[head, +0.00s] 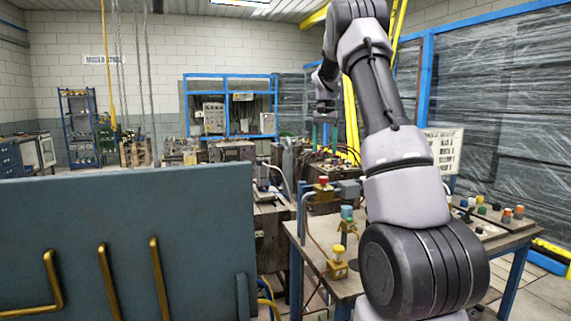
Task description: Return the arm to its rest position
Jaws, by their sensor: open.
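My arm (395,150) rises from the lower right, bends at the top edge of the head view, and comes down on the far side. My gripper (323,135) hangs at its end, pointing down, small and far from the camera. Its two fingers look apart, and I see nothing between them. It is in the air in front of the cluttered machinery at the back; I cannot tell its exact height or distance from it.
A work table (345,278) with coloured knobs and fittings stands below and beside my arm. A control board (495,220) with buttons lies at its right. A large blue-grey plate (130,235) with brass pipes blocks the lower left. A blue-framed rack (230,78) stands at the back.

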